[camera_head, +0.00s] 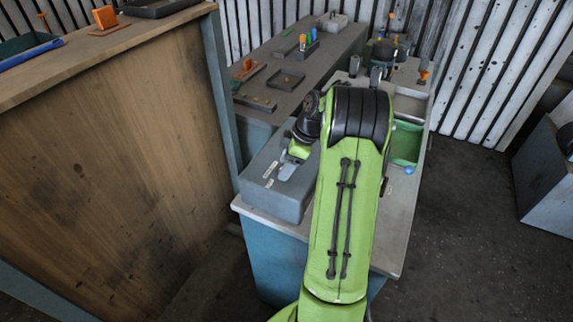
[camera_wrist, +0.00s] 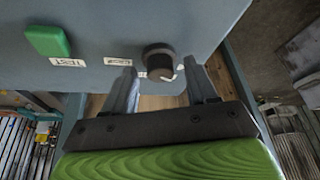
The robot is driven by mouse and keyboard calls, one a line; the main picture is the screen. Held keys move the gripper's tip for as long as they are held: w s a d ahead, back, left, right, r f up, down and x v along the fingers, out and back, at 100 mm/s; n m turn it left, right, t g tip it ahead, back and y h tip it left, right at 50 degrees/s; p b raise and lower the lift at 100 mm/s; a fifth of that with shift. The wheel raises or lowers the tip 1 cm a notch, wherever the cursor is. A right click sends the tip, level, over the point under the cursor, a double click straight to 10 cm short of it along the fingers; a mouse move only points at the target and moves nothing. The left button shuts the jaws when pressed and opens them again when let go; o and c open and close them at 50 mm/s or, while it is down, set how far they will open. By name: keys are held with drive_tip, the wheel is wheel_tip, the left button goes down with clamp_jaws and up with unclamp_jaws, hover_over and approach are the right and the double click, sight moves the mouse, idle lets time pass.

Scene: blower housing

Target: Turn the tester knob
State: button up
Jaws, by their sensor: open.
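The tester (camera_head: 273,180) is a grey-blue box on the near end of the bench. In the wrist view its face (camera_wrist: 110,20) carries a dark round knob (camera_wrist: 158,58) with a pale, marked end. A green square button (camera_wrist: 48,40) with a TEST label sits to the left of the knob. My gripper (camera_wrist: 166,78) is open, with one grey finger on each side of the knob in the picture. I cannot tell whether either finger touches it. In the head view my gripper (camera_head: 287,172) is over the tester, and the knob does not show.
The grey bench (camera_head: 400,225) runs away from me, with a green bin (camera_head: 407,143) on its right side. A tall wooden-sided table (camera_head: 110,150) stands close on the left. Open dark floor (camera_head: 465,230) lies to the right.

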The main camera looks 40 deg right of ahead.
drive_tip(key=c, duration=1)
drive_tip(key=shift+c, duration=0.2)
